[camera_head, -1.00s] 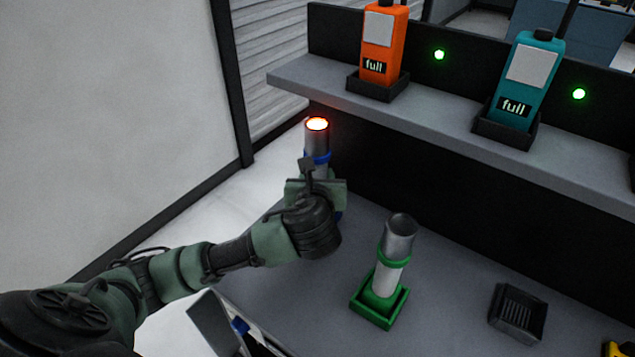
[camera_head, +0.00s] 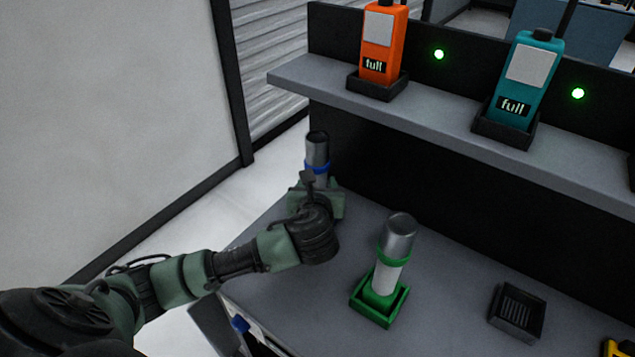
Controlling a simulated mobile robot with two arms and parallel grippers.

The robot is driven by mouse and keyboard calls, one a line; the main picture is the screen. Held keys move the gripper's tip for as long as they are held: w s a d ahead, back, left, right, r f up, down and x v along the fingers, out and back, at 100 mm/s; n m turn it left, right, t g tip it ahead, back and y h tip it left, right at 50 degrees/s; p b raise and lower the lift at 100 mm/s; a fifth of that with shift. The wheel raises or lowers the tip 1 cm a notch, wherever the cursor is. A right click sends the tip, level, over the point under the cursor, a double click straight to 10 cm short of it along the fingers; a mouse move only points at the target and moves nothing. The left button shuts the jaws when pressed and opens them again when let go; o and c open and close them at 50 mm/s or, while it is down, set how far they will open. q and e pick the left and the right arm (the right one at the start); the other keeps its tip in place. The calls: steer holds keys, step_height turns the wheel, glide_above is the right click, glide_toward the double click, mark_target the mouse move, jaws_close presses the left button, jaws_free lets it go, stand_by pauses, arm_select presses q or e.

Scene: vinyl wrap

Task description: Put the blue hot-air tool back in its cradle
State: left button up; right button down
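The blue hot-air tool (camera_head: 317,156) is a grey metal tube with a blue band, upright near the back left corner of the bench. Its top end is dark. My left gripper (camera_head: 316,196) is around its lower part, and the tool's base is hidden behind my gripper and wrist. The fingers appear closed on it. I cannot see a blue cradle or whether the tool's base rests on anything. My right gripper is not in view.
A similar green-banded tool (camera_head: 396,245) stands in a green cradle (camera_head: 379,306) to the right. An empty black tray (camera_head: 517,312) lies farther right.

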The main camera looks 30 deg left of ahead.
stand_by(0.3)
arm_select(q)
steer(key=shift+s+r, duration=0.1)
steer(key=shift+r, duration=0.1)
steer(key=v, duration=1.1)
steer(key=shift+s+d, duration=0.2)
steer(key=shift+s, duration=0.15)
